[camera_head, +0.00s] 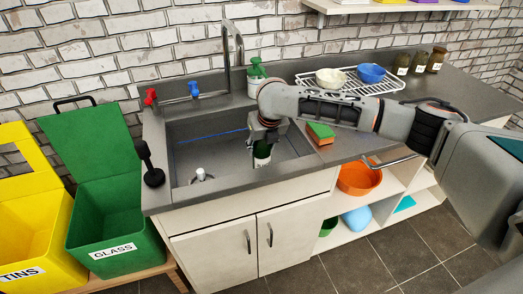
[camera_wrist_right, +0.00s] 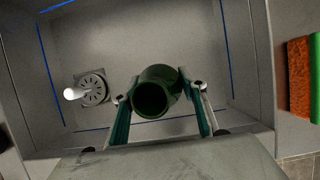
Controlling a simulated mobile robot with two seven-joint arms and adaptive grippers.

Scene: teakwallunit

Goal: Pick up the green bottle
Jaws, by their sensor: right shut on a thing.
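The green bottle (camera_wrist_right: 157,90) is dark green and seen from above, its open round mouth facing the right wrist camera. It stands inside the sink (camera_wrist_right: 225,148), and in the head view the bottle (camera_head: 262,152) shows below my right gripper (camera_head: 265,134), with a pale patch on its lower part. In the wrist view my right gripper (camera_wrist_right: 160,108) has its two teal-padded fingers on either side of the bottle, shut on it. I cannot tell whether its base touches the sink floor. My left gripper is in neither view.
A faucet (camera_head: 227,45) and a green dispenser (camera_head: 257,75) stand behind the sink. A green-and-orange sponge (camera_head: 320,133) lies right of it. A black plunger-like tool (camera_head: 150,165) stands left. A green bin labelled GLASS (camera_head: 112,215) and a yellow TINS bin (camera_head: 35,240) are further left.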

